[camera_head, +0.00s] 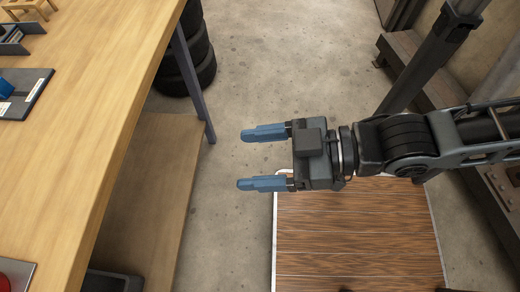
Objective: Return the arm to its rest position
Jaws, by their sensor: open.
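My gripper (262,159) is in the middle of the head view, at the end of my arm, which reaches in from the right edge. Its two blue fingers point left and are spread apart, with nothing between them. It hangs over bare concrete floor, to the right of the wooden workbench and apart from it. The wrist lies above the far edge of a wood-plank platform.
The workbench (95,110) fills the left, with a dark tray (22,100) holding a blue object on it. A lower shelf (150,190) and stacked tyres (197,60) are beneath and beside it. The concrete floor (290,60) beyond the gripper is clear.

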